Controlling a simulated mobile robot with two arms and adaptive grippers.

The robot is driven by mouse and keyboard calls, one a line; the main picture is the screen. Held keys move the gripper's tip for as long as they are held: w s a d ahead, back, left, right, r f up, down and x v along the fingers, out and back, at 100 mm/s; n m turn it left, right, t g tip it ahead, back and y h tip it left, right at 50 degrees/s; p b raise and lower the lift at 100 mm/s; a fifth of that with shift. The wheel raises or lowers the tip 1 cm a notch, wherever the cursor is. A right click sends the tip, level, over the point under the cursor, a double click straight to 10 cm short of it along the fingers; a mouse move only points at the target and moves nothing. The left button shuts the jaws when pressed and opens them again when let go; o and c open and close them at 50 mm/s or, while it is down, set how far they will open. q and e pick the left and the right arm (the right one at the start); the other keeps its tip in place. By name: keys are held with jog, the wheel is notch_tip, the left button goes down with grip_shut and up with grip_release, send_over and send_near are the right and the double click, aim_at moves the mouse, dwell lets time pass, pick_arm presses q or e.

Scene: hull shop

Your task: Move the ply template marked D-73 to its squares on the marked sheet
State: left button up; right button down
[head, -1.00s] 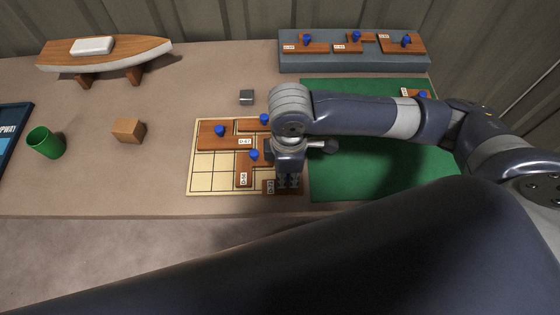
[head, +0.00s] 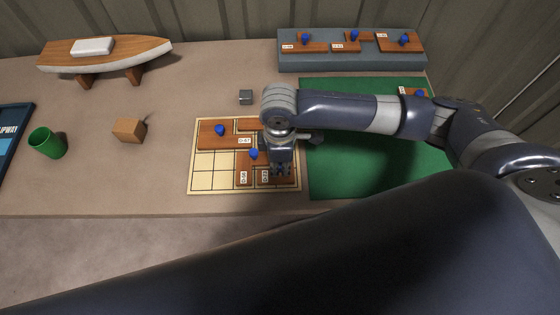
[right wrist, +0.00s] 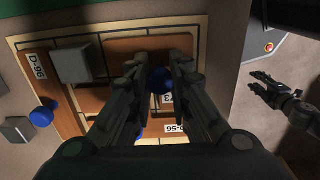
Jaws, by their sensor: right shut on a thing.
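The ply template D-73 (head: 265,177) is a brown wood piece with a blue knob (right wrist: 159,80). It is at the lower right of the marked sheet (head: 202,183), right beside template D-56 (head: 244,172). My right gripper (head: 281,170) is shut on its knob; the fingers stand on both sides of it in the right wrist view. The arm hides part of the piece, and I cannot tell whether it touches the sheet. My left gripper (right wrist: 262,86) hangs off the table at the right of the right wrist view, its fingers apart.
Template D-67 (head: 208,138) and template D-96 (right wrist: 60,90) lie on the sheet. A grey block (right wrist: 73,62) is by D-96. A green mat (head: 350,175), a grey rack (head: 350,63) with templates, a small cube (head: 246,97), a wooden block (head: 129,129) and a green cup (head: 46,143) stand around.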

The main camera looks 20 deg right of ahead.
jog(key=c, duration=1.5)
grip_release()
jog(key=shift+o, duration=0.2)
notch_tip(320, 180, up, 12)
jog(key=b, duration=0.1)
jog(key=shift+r, duration=0.15)
